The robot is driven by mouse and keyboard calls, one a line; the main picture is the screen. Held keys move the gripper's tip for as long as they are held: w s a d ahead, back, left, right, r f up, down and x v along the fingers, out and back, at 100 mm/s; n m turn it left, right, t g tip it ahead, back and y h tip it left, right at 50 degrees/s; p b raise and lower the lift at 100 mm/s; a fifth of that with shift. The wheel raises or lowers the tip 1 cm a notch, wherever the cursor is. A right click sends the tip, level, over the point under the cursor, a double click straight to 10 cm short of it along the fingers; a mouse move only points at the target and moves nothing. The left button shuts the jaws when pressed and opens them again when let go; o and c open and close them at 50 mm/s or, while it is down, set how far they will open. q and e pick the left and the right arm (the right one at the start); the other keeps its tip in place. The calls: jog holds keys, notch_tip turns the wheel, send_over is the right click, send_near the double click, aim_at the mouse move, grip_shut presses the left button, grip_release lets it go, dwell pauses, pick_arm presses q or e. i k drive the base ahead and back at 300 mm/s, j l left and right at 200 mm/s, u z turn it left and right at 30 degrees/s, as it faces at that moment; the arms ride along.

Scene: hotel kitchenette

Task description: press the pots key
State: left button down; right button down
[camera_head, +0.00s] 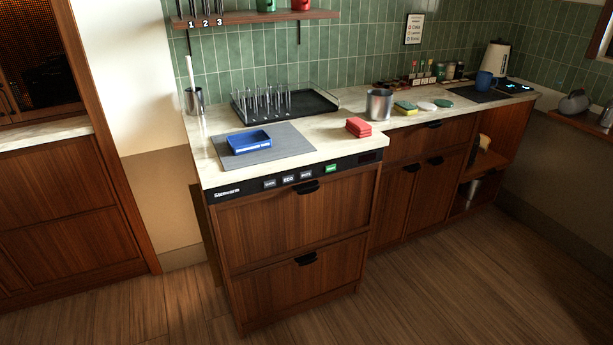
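The black control panel (240,188) runs along the top front edge of the drawer dishwasher, under the counter. It carries a row of small keys. The grey key (306,175) third from the left appears to be the pots key, though its label is small and blurred. The grey ECO key (289,179) is just left of it, and another grey key (270,184) is further left. A green key (331,169) is to its right. Nothing covers the keys. Neither of my grippers shows in the head view.
Two wooden drawer fronts (295,220) with black handles lie below the panel. A blue tray (249,141) on a grey mat (284,133), red folded cloths (358,127) and a metal canister (379,104) stand on the counter above. The floor (430,290) in front is clear.

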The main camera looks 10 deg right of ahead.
aim_at(306, 174)
jog(key=i+j+z, duration=0.1)
jog(key=z, duration=0.3)
jog(key=i+j+z, duration=0.1)
jog(key=j+z, duration=0.3)
jog(key=i+j+z, duration=0.15)
jog(key=j, duration=0.25)
jog(key=i+j+z, duration=0.15)
jog(key=j, duration=0.25)
jog(key=j+z, duration=0.15)
jog(key=j, duration=0.75)
jog(key=i+j, duration=0.15)
jog(key=j, duration=0.75)
jog(key=i, duration=0.05)
